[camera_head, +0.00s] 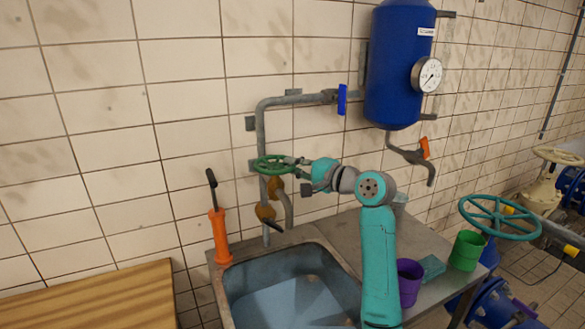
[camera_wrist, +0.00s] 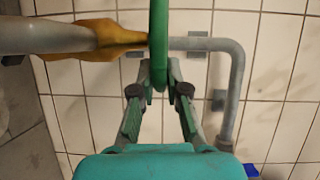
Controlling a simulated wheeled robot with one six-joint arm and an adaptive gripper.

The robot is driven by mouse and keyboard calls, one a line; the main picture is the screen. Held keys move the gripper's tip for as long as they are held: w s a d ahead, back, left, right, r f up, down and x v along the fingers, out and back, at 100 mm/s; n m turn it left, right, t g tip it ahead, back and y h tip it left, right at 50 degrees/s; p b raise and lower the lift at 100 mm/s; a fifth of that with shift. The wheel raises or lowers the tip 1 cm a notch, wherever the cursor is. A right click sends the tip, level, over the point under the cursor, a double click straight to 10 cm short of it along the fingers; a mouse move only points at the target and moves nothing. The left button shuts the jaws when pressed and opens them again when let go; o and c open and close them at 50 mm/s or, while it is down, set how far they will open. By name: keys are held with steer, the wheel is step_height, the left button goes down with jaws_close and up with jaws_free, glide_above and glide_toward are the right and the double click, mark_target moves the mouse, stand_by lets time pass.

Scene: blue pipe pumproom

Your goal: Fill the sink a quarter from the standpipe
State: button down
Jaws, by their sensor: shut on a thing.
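The grey standpipe (camera_head: 261,128) runs down the tiled wall to the back of the sink (camera_head: 353,269). Its green handwheel (camera_head: 268,166) sits on the upright pipe, above brass fittings (camera_head: 276,189). My gripper (camera_head: 292,162) reaches the wheel from the right and is shut on its rim. In the wrist view the wheel (camera_wrist: 158,40) shows edge-on as a green bar, with its lower end between my fingertips (camera_wrist: 160,88). The sink's inside looks bluish with a paler patch; I cannot tell the water level. No clear stream shows below the pipe's end.
An orange-handled tool (camera_head: 219,232) stands at the sink's left back corner. A purple cup (camera_head: 409,283) and a green cup (camera_head: 467,250) stand on the counter to the right. A blue tank (camera_head: 398,70) with a gauge hangs above. A wooden top (camera_head: 100,298) is at left.

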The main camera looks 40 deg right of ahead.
steer(key=shift+w+d+n+y, duration=0.15)
steer(key=shift+n+y, duration=0.35)
steer(key=shift+y, duration=0.2)
steer(key=c, duration=1.2)
jaws_free()
steer(key=shift+o, duration=0.2)
steer(key=v, duration=1.2)
steer(key=shift+r, duration=0.1)
